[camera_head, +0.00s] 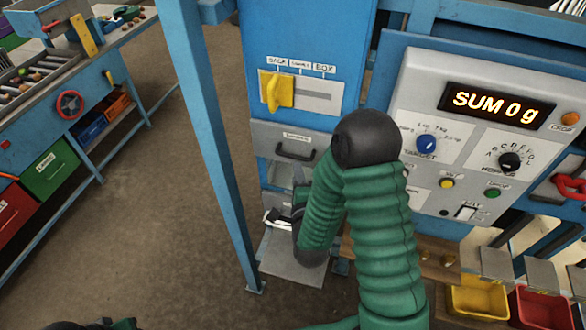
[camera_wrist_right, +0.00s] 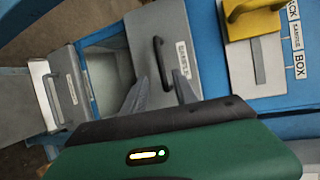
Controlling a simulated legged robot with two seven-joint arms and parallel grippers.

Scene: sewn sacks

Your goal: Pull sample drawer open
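The sample drawer (camera_head: 268,132) has a grey front with a small label and a dark bar handle (camera_head: 295,152), below the yellow lever on the blue cabinet. In the right wrist view the drawer front (camera_wrist_right: 137,38) and black handle (camera_wrist_right: 159,62) also show. The front looks closed. My right gripper (camera_wrist_right: 160,84) is open, its two grey fingers pointing at the drawer, with the lower end of the handle between them in the picture. I cannot tell if they touch it. In the head view my green arm mostly hides this gripper.
A yellow lever (camera_head: 273,92) sits above the drawer. Below the drawer are an opening (camera_wrist_right: 108,72) and a metal tray (camera_head: 292,262). A control panel (camera_head: 420,75) reads "SUM 0 g". A blue post (camera_head: 200,120) stands left; yellow (camera_head: 478,300) and red bins (camera_head: 540,312) sit lower right.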

